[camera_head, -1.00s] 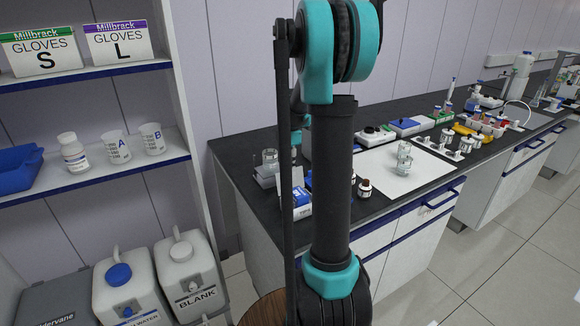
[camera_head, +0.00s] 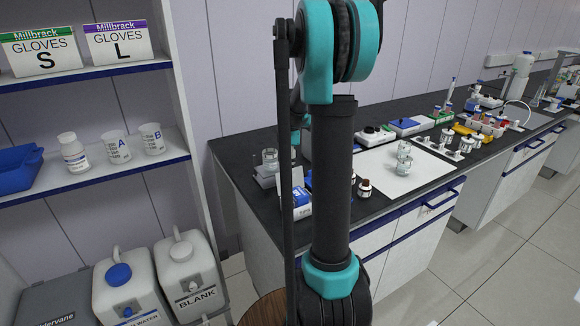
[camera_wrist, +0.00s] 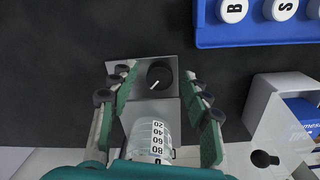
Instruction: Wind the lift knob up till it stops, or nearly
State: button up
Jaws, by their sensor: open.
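A clear beaker (camera_wrist: 150,139) with black graduation numbers stands just below the knob in that view, between the fingers. In the head view my arm hides the gripper and the knob does not show.
A blue tray (camera_wrist: 245,40) with white lettered caps lies at upper right in the wrist view. A white and blue box (camera_wrist: 262,103) stands right of my gripper. The dark bench (camera_wrist: 60,50) is bare on the left. In the head view, glassware stands on a white mat (camera_head: 425,170).

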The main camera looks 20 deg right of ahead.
jog(key=shift+r, duration=0.1)
notch_tip(320, 180, up, 12)
jog(key=shift+s, duration=0.15)
dwell(0.3)
dwell(0.3)
